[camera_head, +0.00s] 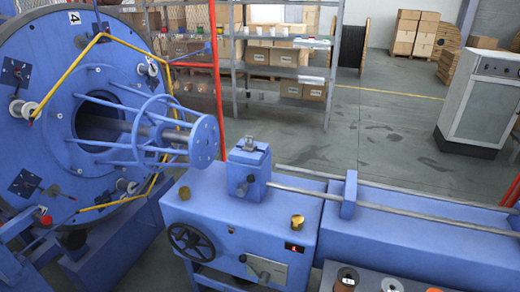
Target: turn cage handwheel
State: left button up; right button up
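A black spoked handwheel (192,243) is on the left part of the front face of a blue machine housing (240,215). Its whole rim shows and nothing covers it. Behind it to the upper left, a blue cage (140,130) of rods and rings reaches from a large blue disc (45,75) towards a round blue end plate (205,142) with holes. Neither of my grippers can be made out in this view, and nothing is seen touching the handwheel.
A yellow tube frame (120,42) surrounds the cage opening. A blue block (248,168) and brass-coloured knobs sit on the housing. A long blue bed (420,230) with a rod runs right. Small spools stand at the bottom right. Shelves (285,60) and a grey cabinet (485,100) stand behind; the floor between is clear.

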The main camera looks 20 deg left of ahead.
aim_at(193, 240)
jog(key=u, duration=1.2)
